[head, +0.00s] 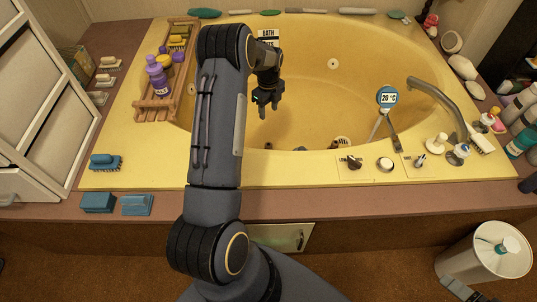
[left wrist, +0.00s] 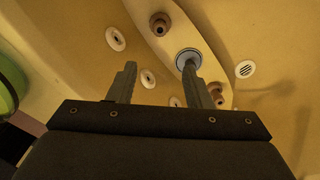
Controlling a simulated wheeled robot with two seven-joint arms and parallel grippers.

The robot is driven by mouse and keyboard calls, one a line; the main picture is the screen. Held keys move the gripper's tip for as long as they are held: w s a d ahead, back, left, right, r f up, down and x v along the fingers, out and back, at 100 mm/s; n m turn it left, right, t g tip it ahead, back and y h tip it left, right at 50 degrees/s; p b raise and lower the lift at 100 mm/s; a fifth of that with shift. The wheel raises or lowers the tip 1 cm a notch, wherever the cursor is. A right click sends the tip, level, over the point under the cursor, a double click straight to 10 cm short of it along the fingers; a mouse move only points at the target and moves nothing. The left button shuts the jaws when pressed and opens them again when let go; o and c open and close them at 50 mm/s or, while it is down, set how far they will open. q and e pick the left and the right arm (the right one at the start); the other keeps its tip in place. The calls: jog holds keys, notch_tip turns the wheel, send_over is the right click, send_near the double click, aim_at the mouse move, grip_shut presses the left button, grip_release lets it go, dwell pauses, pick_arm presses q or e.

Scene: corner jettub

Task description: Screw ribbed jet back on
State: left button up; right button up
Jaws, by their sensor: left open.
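My left gripper (head: 267,108) hangs inside the yellow tub (head: 305,100), fingers pointing down. In the left wrist view its two fingers (left wrist: 160,75) are spread apart with nothing between them. A round fitting with a blue-grey rim (left wrist: 188,58) sits on the tub's pale raised strip, just beyond the right fingertip. Brown round jets (left wrist: 160,23) sit along the same strip, one partly hidden by the right finger. White oval jets (left wrist: 115,38) are set in the wall at left. I cannot tell which fitting is the ribbed jet. My right gripper is not in view.
A wooden rack with purple bottles (head: 157,78) lies across the tub's left rim. A tap (head: 440,100), knobs (head: 385,163) and a thermometer (head: 387,98) stand at the right front. A slotted round grille (left wrist: 245,69) is right of the strip. The tub's middle is free.

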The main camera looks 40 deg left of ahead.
pick_arm(q)
jog(key=b, duration=0.8)
send_over(269, 144)
jog(key=shift+s+f, duration=0.2)
jog(key=shift+f, duration=6.35)
jog(key=shift+f+b, duration=2.45)
jog(key=shift+f, duration=0.8)
jog(key=shift+c, duration=0.2)
jog(key=c, duration=0.9)
jog(key=m, duration=0.2)
jog(key=shift+f+m+b, duration=0.15)
jog(key=shift+m+b, duration=0.15)
jog(key=shift+m, duration=0.1)
jog(key=m, duration=0.3)
